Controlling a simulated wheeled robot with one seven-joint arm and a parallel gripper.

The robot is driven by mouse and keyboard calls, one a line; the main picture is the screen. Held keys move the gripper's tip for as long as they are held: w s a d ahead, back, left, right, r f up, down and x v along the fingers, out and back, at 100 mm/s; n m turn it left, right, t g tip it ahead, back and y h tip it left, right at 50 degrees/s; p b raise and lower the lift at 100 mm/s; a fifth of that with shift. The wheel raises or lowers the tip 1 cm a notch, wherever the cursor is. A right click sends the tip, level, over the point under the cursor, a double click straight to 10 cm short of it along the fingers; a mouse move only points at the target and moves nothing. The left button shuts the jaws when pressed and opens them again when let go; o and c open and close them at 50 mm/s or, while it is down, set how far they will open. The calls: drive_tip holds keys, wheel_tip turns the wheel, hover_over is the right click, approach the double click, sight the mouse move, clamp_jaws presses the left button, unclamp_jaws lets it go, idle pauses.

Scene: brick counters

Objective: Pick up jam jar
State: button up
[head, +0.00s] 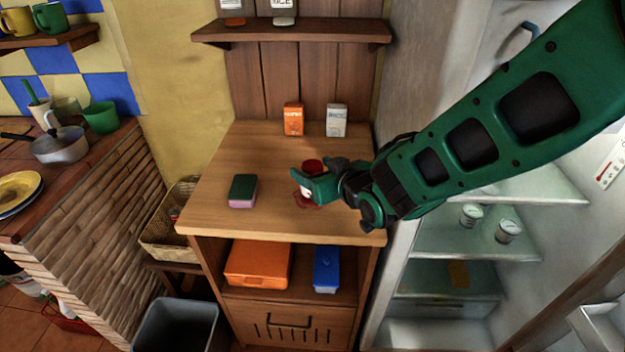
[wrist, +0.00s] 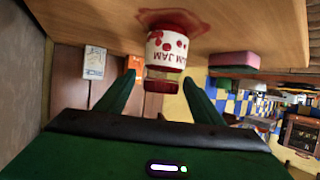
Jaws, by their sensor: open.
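The jam jar (head: 313,165) stands upright on the wooden counter (head: 270,220), with a red lid and a white label with red spots. A red spill spreads around its base. My gripper (head: 316,180) is at the jar and partly hides it in the head view. The wrist view is upside down; there the jar (wrist: 167,50) shows with its lid in the gap between the open fingers (wrist: 159,82). Bare space shows on both sides of the jar, so the fingers do not seem to touch it.
A green and pink sponge (head: 243,190) lies left of the jar. An orange box (head: 293,119) and a white box (head: 336,120) stand at the back of the counter. An open fridge (head: 470,235) is to the right.

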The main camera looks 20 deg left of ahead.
drive_tip(key=shift+w+a+f, duration=0.2)
drive_tip(key=shift+w+a, duration=0.15)
drive_tip(key=c, duration=1.4)
drive_tip(key=shift+r, duration=0.1)
drive_tip(key=shift+c, duration=0.2)
